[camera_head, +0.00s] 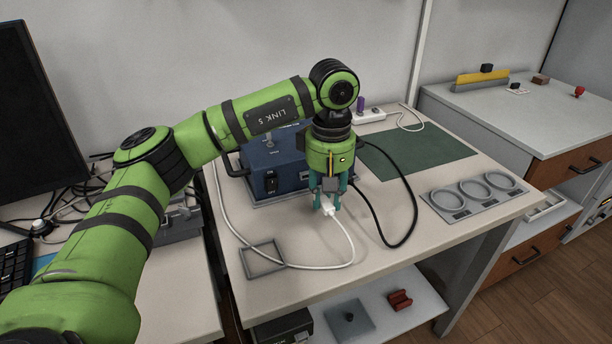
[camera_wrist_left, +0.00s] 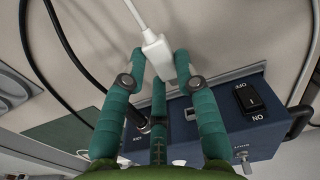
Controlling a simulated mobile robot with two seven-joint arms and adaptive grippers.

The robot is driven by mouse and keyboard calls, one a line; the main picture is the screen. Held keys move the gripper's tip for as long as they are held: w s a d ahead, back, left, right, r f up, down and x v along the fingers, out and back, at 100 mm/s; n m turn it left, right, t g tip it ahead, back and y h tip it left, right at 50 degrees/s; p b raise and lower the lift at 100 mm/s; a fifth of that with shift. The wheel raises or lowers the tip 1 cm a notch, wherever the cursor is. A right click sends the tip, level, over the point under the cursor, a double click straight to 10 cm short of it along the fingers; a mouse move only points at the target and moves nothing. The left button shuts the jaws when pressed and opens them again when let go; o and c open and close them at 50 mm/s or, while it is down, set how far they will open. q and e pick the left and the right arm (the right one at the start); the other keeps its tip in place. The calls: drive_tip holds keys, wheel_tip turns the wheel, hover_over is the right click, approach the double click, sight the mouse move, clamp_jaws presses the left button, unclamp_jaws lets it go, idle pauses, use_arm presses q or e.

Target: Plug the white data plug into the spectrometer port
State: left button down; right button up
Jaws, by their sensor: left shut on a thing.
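My left gripper (camera_head: 328,206) points down over the table in front of the blue spectrometer box (camera_head: 262,160). Its teal fingers are shut on the white data plug (camera_wrist_left: 157,53), whose white cable (camera_head: 347,238) trails down and loops left across the table. In the wrist view the plug sits between the fingertips (camera_wrist_left: 160,63), apart from the box. A small rectangular port (camera_wrist_left: 189,114) shows on the box's front face, near a black plug (camera_wrist_left: 143,127) with a black cable and an ON/OFF switch (camera_wrist_left: 251,97). My left gripper partly hides the box's front in the head view.
The black cable (camera_head: 416,210) loops right of my gripper. A grey square frame (camera_head: 262,271) lies at front left. A grey holder with round rings (camera_head: 440,204) and a green mat (camera_head: 430,158) are at right. A power strip (camera_head: 368,115) is behind. The table's front middle is mostly free.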

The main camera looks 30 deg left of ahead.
use_arm(q)
drive_tip(key=shift+w+a+p, duration=0.35)
drive_tip(key=shift+w+a, duration=0.35)
drive_tip(key=shift+a, duration=0.25)
drive_tip(key=shift+w+a+p, duration=0.35)
drive_tip(key=shift+w+a, duration=0.35)
drive_tip(key=shift+a, duration=0.2)
drive_tip(key=c, duration=1.7)
unclamp_jaws()
clamp_jaws()
